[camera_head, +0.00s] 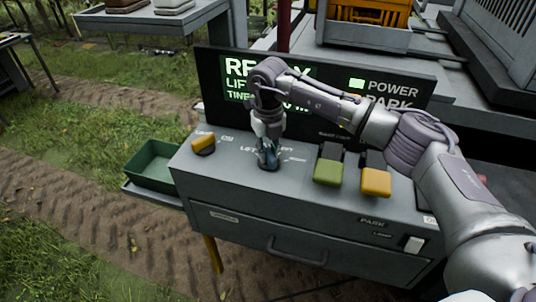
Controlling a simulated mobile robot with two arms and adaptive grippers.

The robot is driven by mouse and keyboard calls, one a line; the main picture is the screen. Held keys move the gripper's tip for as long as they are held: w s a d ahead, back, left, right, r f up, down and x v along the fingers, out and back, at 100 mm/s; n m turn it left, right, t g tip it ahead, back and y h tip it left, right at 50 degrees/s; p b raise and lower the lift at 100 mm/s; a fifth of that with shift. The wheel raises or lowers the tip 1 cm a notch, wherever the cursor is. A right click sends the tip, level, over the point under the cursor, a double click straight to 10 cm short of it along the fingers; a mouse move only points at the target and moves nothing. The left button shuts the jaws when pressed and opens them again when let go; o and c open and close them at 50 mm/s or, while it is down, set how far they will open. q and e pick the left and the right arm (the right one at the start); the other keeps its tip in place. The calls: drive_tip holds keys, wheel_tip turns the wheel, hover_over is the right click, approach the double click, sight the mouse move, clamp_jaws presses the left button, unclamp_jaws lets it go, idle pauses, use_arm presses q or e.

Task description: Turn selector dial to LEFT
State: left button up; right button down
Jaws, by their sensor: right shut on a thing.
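The selector dial (268,167) is on the top of a grey control console (232,178), left of its middle. Only its dark lower edge shows; the gripper covers the rest, so its pointing direction is hidden. My right gripper (268,156) points straight down over the dial, with its fingers shut on it. The arm comes in from the right across the console. White lettering beside the dial is partly covered. My left gripper is not in view.
A yellow control (203,143) is left of the dial. Green (327,172) and yellow (376,182) levers stand to its right. A dark display panel (228,100) rises behind, partly covered by my arm. A green bin (150,166) sits left of the console.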

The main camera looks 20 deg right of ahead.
sight(269, 150)
drive_tip(key=m+b, duration=0.2)
drive_tip(key=m, duration=0.3)
drive_tip(key=shift+s+f+m, duration=0.1)
drive_tip(key=shift+f+m, duration=0.05)
drive_tip(key=shift+m, duration=0.15)
drive_tip(key=m+b, duration=0.1)
drive_tip(key=m, duration=0.4)
drive_tip(key=shift+d+m, duration=0.1)
drive_tip(key=shift+m, duration=0.2)
drive_tip(key=c, duration=1)
unclamp_jaws()
drive_tip(key=shift+c, duration=0.2)
drive_tip(key=shift+r, duration=0.2)
drive_tip(key=shift+r, duration=0.35)
wheel_tip(269, 150, up, 11)
